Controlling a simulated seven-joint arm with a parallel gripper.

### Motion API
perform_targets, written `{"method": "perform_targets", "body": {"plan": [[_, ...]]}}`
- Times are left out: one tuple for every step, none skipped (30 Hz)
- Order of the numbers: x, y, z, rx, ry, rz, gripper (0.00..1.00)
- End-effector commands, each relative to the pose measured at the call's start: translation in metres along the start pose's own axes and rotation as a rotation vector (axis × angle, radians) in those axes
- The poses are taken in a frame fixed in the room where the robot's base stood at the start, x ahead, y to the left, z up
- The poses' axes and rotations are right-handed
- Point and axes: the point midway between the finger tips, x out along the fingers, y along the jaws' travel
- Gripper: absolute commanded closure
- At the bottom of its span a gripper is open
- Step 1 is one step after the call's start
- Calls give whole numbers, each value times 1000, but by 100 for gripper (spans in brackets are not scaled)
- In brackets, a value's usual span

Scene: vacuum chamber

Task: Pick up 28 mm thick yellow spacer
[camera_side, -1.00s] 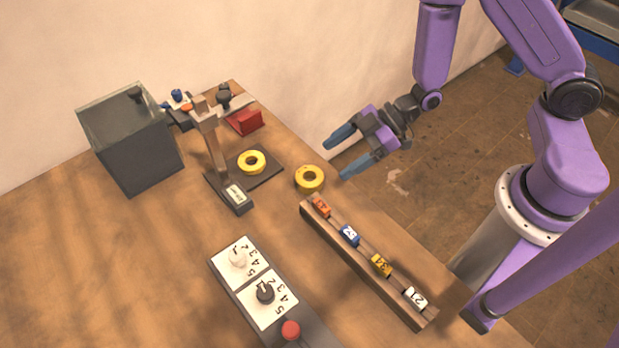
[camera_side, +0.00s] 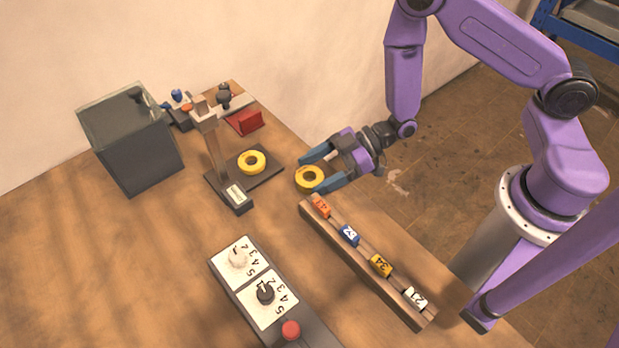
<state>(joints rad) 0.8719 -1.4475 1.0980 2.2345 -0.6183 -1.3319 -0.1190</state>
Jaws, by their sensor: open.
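A yellow ring-shaped spacer (camera_side: 301,184) lies on the table between the measuring stand and the block rack. A second yellow ring (camera_side: 243,166) lies on the dark base plate of the measuring stand (camera_side: 217,158). I cannot read a thickness on either ring. My gripper (camera_side: 311,174) is open, and its two blue fingers point left, around the ring on the table in this view. The lower finger overlaps that ring's right edge in the picture. I cannot tell whether a finger touches it or how high the fingers are.
A wooden rack (camera_side: 359,273) with several numbered coloured blocks stands just below my gripper in the picture. A control panel (camera_side: 264,290) with two knobs and a red button is at the front. A dark box (camera_side: 140,155) stands at the back left. The left table area is clear.

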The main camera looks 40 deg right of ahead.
Motion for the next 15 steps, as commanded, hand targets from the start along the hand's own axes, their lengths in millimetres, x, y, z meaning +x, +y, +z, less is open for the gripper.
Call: {"method": "perform_targets", "body": {"plan": [[4,0,0,-1,1,-1,24],[5,0,0,-1,0,-1,24],[6,0,0,0,0,0,24],[6,0,0,0,0,0,24],[6,0,0,0,0,0,24],[6,0,0,0,0,0,24],[6,0,0,0,0,0,24],[6,0,0,0,0,0,24],[6,0,0,0,0,0,24],[6,0,0,0,0,0,34],[5,0,0,0,0,0,44],[5,0,0,0,0,0,57],[5,0,0,0,0,0,66],[5,0,0,0,0,0,68],[5,0,0,0,0,0,68]]}}
